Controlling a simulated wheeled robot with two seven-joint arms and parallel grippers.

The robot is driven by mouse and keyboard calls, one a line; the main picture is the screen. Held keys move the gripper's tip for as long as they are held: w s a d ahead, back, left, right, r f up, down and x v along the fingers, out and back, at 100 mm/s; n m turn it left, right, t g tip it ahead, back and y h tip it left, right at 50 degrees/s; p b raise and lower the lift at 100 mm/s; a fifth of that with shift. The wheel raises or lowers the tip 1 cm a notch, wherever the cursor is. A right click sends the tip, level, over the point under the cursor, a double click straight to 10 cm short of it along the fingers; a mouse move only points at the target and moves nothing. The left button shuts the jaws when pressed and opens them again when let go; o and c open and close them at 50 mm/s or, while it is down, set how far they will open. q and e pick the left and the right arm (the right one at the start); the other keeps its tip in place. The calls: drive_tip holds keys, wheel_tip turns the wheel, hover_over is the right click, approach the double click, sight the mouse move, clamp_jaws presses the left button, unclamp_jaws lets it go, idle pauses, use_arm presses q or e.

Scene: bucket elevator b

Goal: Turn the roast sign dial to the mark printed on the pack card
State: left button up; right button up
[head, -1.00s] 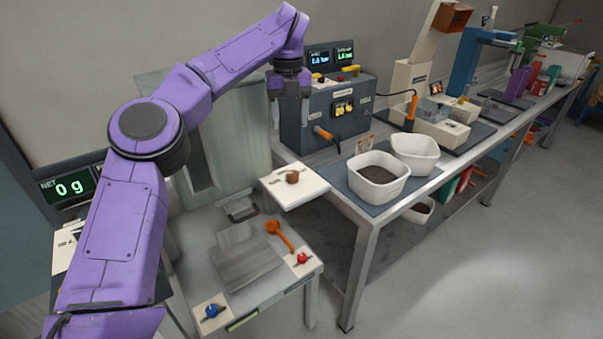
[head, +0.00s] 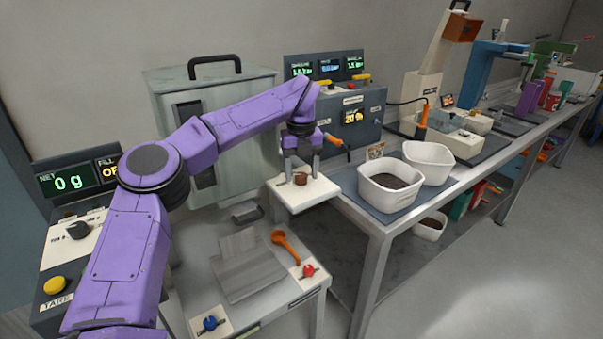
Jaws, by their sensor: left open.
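The roast sign dial looks to be the brown knob (head: 300,179) on a white plate (head: 309,196) at the middle of the head view. My left gripper (head: 301,176) points down over this plate. Its fingers are open, one on each side of the knob; I cannot tell whether they touch it. The marks around the knob are too small to read. A small brownish printed card (head: 375,151) stands behind the white bins; it may be the pack card, and its print is not legible. My right gripper is not in view.
A dark control box (head: 362,121) with an orange-handled lever stands behind the plate. White bins (head: 388,186) sit to the right on the bench. A grey steel hopper (head: 232,170) stands behind my left arm. An orange scoop (head: 284,243) lies on the lower table in front.

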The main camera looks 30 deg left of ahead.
use_arm(q)
drive_tip(key=shift+f, duration=0.1)
drive_tip(key=c, duration=1)
drive_tip(key=shift+c, duration=0.2)
